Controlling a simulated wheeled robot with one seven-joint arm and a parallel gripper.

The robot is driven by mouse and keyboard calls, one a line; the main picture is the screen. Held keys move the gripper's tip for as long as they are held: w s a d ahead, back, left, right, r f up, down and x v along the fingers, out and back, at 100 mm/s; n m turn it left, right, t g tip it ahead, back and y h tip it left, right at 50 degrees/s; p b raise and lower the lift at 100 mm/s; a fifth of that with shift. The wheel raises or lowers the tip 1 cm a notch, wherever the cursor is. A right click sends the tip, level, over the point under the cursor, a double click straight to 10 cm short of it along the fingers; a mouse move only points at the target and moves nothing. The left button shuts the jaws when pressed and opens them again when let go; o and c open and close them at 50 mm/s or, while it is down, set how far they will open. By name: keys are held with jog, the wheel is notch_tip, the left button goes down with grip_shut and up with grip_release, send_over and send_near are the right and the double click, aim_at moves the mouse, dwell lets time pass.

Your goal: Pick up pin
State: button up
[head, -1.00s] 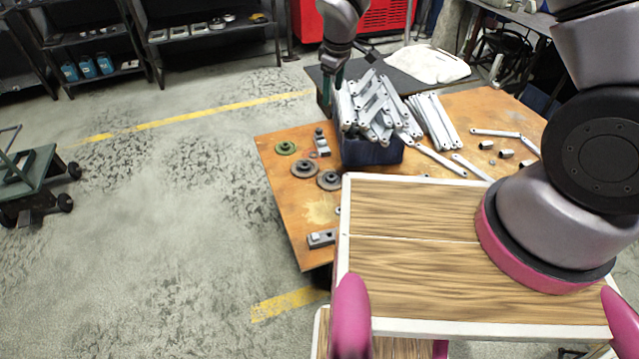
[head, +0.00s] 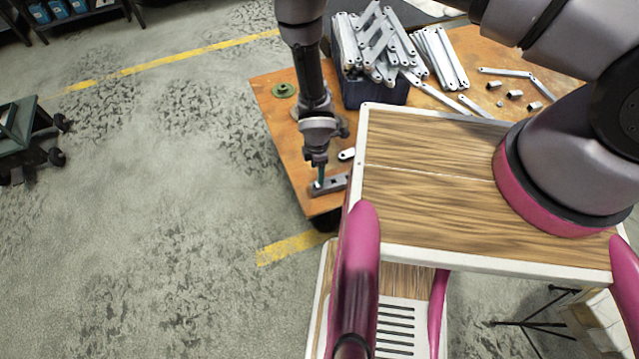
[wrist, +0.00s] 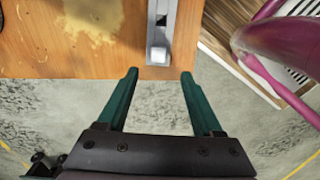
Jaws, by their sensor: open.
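I cannot make out with certainty which part is the pin. A grey metal block (head: 335,184) lies near the front left edge of the orange worktable (head: 268,94). In the wrist view this block (wrist: 161,24) is a long grey bar with a brighter raised piece (wrist: 158,54) at its near end. My gripper (wrist: 159,75) is open and empty, its two green fingers apart. The fingertips lie on either side of the block's near end in that view; their height above it is unclear. In the head view my gripper (head: 319,176) points down over the block and partly hides it.
A dark bin (head: 375,95) heaped with galvanized brackets (head: 378,40) stands farther back. My wood-topped base stands close on the right. Bare floor (head: 140,250) is at left.

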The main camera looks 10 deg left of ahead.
aim_at(319, 187)
jog(key=f, duration=0.7)
jog(key=shift+w+d+f, duration=0.2)
jog(key=shift+w, duration=0.1)
grip_shut()
